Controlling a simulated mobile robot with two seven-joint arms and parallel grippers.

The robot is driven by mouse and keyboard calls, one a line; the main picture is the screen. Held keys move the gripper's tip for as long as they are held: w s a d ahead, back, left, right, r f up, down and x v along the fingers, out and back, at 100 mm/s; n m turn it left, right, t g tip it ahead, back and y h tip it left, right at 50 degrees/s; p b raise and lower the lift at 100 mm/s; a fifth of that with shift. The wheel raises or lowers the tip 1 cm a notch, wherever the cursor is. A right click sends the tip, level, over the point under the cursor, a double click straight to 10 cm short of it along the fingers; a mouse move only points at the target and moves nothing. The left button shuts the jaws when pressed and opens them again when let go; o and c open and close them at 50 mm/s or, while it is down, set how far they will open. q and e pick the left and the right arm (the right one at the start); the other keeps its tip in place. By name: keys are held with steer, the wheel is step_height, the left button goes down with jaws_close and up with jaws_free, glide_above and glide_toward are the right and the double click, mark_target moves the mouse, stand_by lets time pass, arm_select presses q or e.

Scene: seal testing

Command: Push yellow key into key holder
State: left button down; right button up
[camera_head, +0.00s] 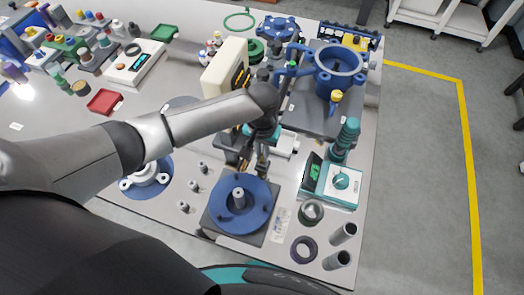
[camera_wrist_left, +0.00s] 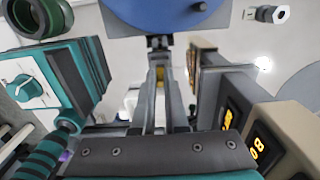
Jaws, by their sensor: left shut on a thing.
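My left gripper (camera_head: 262,165) hangs just behind the blue round flange (camera_head: 240,203) on its dark square plate. It also shows in the left wrist view (camera_wrist_left: 160,50), its long fingers close together. A small yellow piece, which looks like the yellow key (camera_wrist_left: 160,74), shows between the fingers; most of it is hidden by them. The fingertips are close to the edge of the blue flange (camera_wrist_left: 165,12). A dark upright block (camera_wrist_left: 207,75) stands just right of the fingers; I cannot tell whether it is the key holder. My right gripper is not in view.
A beige meter with orange digits (camera_head: 226,68) stands behind the gripper. A teal instrument (camera_head: 335,182) stands to the right, with dark rings (camera_head: 304,249) and metal cylinders in front. Small metal fittings (camera_head: 194,186) lie to the left. A blue valve body (camera_head: 338,70) stands at the back right.

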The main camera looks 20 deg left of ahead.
arm_select(q)
steer(key=shift+f, duration=1)
stand_by(0.7)
steer(key=c, duration=0.9)
jaws_free()
steer(key=shift+o, duration=0.2)
step_height(320, 180, up, 9)
steer(key=p, duration=1)
